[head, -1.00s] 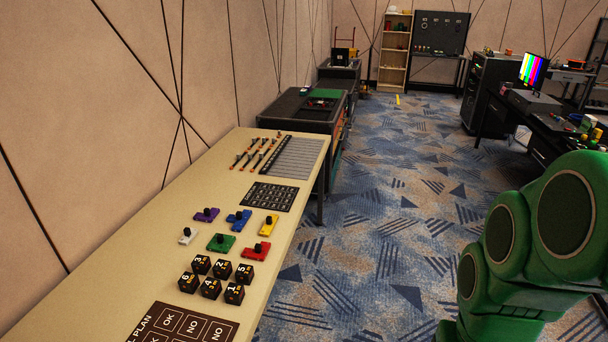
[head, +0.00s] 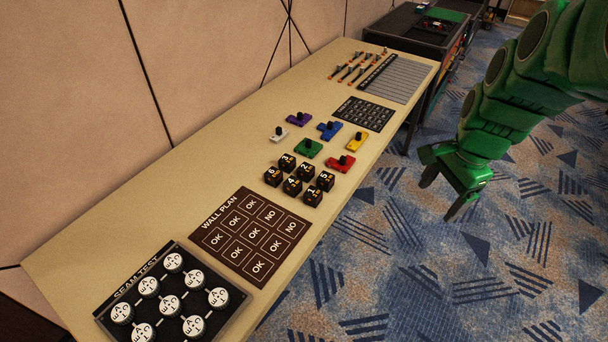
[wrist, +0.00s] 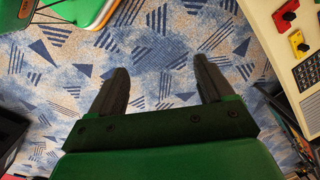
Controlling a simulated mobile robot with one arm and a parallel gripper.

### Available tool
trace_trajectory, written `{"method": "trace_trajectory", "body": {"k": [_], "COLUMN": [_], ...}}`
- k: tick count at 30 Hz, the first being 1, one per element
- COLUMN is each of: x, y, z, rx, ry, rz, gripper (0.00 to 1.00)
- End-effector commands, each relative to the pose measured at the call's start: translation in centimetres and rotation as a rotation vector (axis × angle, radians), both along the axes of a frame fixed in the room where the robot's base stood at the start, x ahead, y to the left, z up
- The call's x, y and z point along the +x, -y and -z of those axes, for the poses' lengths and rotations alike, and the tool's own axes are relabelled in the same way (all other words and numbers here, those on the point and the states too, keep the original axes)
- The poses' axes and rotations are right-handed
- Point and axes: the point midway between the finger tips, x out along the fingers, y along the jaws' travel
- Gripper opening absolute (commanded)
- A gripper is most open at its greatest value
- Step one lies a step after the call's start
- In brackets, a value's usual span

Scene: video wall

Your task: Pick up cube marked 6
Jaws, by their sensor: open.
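The black cube marked 6 (head: 272,176) sits on the beige table (head: 120,240), at the left end of a cluster of black numbered cubes. The cubes marked 3 (head: 287,161), 4 (head: 292,186), 2 (head: 304,172), 1 (head: 312,196) and 5 (head: 325,181) stand close beside it. My green gripper (head: 448,200) hangs over the carpet to the right of the table, well apart from the cubes. In the wrist view its two dark fingers (wrist: 163,82) are spread with only carpet between them.
Coloured knob blocks, such as the red one (head: 341,163) and the green one (head: 308,149), stand behind the cubes. A brown wall plan board (head: 236,263) and a seam test panel (head: 240,296) lie in front. The carpet beside the table is clear.

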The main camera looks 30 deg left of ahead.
Motion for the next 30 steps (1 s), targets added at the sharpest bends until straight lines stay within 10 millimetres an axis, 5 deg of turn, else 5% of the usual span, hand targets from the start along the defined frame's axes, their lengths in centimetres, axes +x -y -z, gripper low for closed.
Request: {"method": "trace_trajectory", "body": {"k": [15, 30], "x": [7.7, 11.0], "y": [-13.2, -27.5], "z": [4.8, 11.4], "rx": [0.07, 0.151], "ry": [-0.009, -0.062], "rz": [0.283, 0.555], "gripper": [0.81, 0.81]}}
